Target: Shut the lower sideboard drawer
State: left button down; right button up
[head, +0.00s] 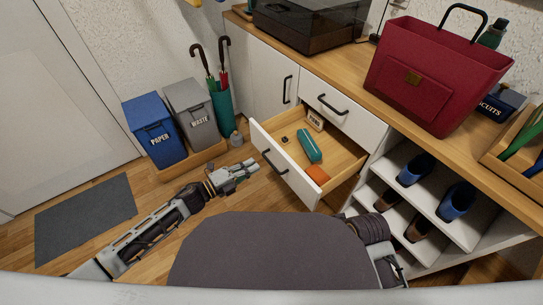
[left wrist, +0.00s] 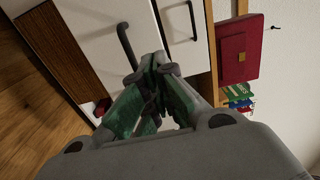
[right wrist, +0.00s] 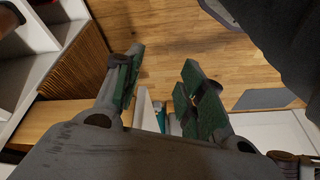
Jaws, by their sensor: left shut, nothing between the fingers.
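The lower sideboard drawer (head: 292,176) is pulled open in the head view, its white front with a black handle (head: 272,161) standing out from the cabinet. Inside lie a teal case (head: 309,146), an orange block (head: 317,174), a small dark item and a small labelled box (head: 315,120). My left gripper (head: 255,166) is shut and empty, just left of the drawer front; I cannot tell if it touches. In the left wrist view its fingers (left wrist: 168,75) are in front of white panels with dark handles. My right gripper (right wrist: 160,75) is open and empty in the right wrist view.
The upper drawer (head: 340,109) is closed above. Shoe shelves (head: 452,222) are on the right. A red bag (head: 432,78) stands on the sideboard top. Blue (head: 152,125) and grey bins and an umbrella stand (head: 223,112) are behind left.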

aim_at(278, 152)
pick_arm(q)
jog(key=b+x, duration=0.1)
jog(key=x, duration=0.6)
jog(key=shift+w+d+f+b, duration=0.1)
jog(key=shift+w+d+b, duration=0.1)
jog(key=shift+b, duration=0.1)
jog(key=shift+w+d, duration=0.4)
jog(key=shift+d, duration=0.2)
pick_arm(e)
jog(key=shift+w+a+f+t+y, duration=0.15)
jog(key=shift+a+f, duration=0.25)
jog(key=shift+f, duration=0.4)
jog(key=shift+w+a+f+t+y, duration=0.15)
jog(key=shift+a+f, duration=0.2)
jog(key=shift+f, duration=0.45)
jog(key=shift+s, duration=0.1)
